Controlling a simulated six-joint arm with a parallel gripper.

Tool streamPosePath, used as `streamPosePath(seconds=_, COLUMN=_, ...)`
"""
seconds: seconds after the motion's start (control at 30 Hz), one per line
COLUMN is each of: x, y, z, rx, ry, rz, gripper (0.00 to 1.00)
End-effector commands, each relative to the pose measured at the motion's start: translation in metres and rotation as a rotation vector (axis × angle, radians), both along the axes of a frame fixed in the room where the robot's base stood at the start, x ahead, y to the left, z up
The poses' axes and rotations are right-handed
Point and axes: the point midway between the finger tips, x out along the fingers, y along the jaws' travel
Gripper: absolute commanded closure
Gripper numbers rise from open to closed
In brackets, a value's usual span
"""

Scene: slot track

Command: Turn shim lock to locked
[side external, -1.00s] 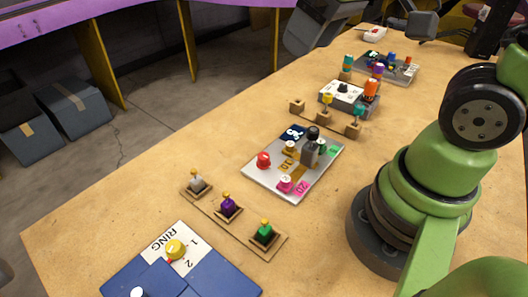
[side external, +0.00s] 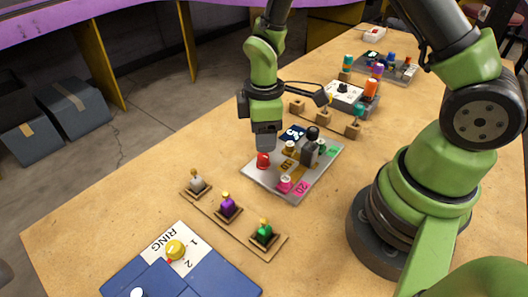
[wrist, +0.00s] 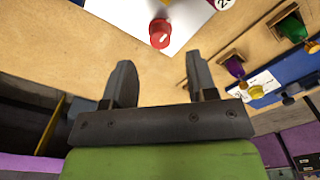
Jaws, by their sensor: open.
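A pale plate (side external: 268,183) on the wooden table carries several knobs and a dark upright block (side external: 308,152). A red knob (side external: 263,160) stands at its left corner and a pink knob (side external: 285,184) at its front. In the wrist view the red knob (wrist: 160,33) shows a short white mark on its top. No readable label tells me which part is the shim lock. My gripper (side external: 265,143) hangs above the plate's left side, close over the red knob in the picture. In the wrist view my gripper (wrist: 160,78) is open and empty, with the red knob beyond its fingertips.
Three small pegged blocks, white (side external: 197,184), purple (side external: 228,207) and green (side external: 264,234), stand in front of the plate. A blue panel with a yellow knob (side external: 175,249) lies at front left. Another knob box (side external: 343,96) stands behind.

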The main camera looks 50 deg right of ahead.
Motion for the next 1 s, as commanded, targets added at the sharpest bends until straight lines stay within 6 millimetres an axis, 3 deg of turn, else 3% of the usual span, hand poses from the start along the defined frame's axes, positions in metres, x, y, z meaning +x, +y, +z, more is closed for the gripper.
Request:
streamPosePath(seconds=0.1, x=-0.001, y=0.0, z=-0.023, rx=0.0, ry=0.006, rz=0.0, gripper=0.48)
streamPosePath(seconds=0.3, x=-0.001, y=0.0, z=-0.049, rx=0.001, ry=0.003, rz=-0.002, gripper=0.48)
streamPosePath(seconds=0.7, x=0.0, y=0.0, z=-0.057, rx=0.001, ry=-0.001, rz=-0.002, gripper=0.48)
streamPosePath(seconds=0.73, x=0.0, y=0.0, z=-0.057, rx=0.001, ry=-0.001, rz=-0.002, gripper=0.5)
streamPosePath(seconds=0.93, x=0.0, y=0.0, z=-0.057, rx=0.001, ry=-0.001, rz=-0.002, gripper=0.96)
streamPosePath(seconds=1.0, x=0.0, y=0.0, z=-0.057, rx=0.001, ry=-0.001, rz=-0.002, gripper=0.97)
